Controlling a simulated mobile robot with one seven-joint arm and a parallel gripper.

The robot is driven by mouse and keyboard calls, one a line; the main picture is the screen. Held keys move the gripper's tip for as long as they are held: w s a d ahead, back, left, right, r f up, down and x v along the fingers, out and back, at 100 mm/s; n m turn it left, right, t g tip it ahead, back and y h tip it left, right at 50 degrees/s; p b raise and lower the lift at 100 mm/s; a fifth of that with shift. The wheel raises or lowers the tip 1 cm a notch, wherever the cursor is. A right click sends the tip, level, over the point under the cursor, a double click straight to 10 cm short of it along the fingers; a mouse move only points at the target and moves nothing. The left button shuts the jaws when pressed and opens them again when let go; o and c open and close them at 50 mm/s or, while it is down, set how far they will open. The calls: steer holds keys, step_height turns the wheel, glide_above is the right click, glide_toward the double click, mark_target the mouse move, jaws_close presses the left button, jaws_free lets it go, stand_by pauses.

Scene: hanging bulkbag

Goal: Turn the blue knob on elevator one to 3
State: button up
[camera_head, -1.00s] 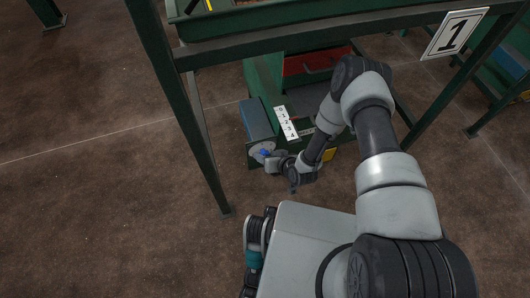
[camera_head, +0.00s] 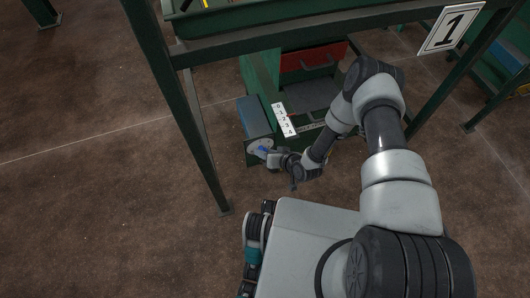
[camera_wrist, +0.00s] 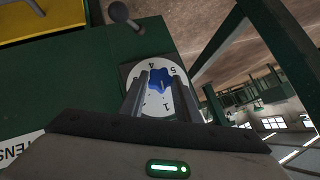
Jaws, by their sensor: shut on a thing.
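The blue knob (camera_head: 264,149) is on a round pale dial (camera_head: 253,145) at the front of the green elevator one unit (camera_head: 262,77). In the wrist view the knob (camera_wrist: 158,88) is lobed and sits on a white dial (camera_wrist: 170,71) with 4, 5 and 1 legible around it. My gripper (camera_head: 271,153) is at the knob. In the wrist view its fingers (camera_wrist: 161,82) stand on either side of the knob, shut on it. The fingers hide part of the dial, and which number the knob points to is not clear.
A white number "1" sign (camera_head: 452,28) hangs on the green frame (camera_head: 380,31). A strip numbered 0 to 4 (camera_head: 284,119) lies beside the blue box (camera_head: 254,118). A red drawer (camera_head: 306,62) is behind. A round-headed lever (camera_wrist: 121,13) stands near the dial. Floor at left is open.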

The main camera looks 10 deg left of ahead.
steer(key=m+y, duration=0.2)
steer(key=f+m+g+y, duration=0.1)
steer(key=y, duration=0.2)
steer(key=m+y, duration=0.2)
steer(key=y, duration=0.1)
steer(key=shift+w+d+f+m+g, duration=0.15)
steer(key=shift+w+d+m+g, duration=0.15)
steer(key=shift+d+g, duration=0.1)
steer(key=shift+w, duration=0.1)
stand_by(0.5)
steer(key=o, duration=1)
steer(key=shift+o, duration=0.2)
steer(key=f+v, duration=0.1)
steer(key=v, duration=0.6)
steer(key=shift+d+r, duration=0.3)
steer(key=shift+r, duration=0.1)
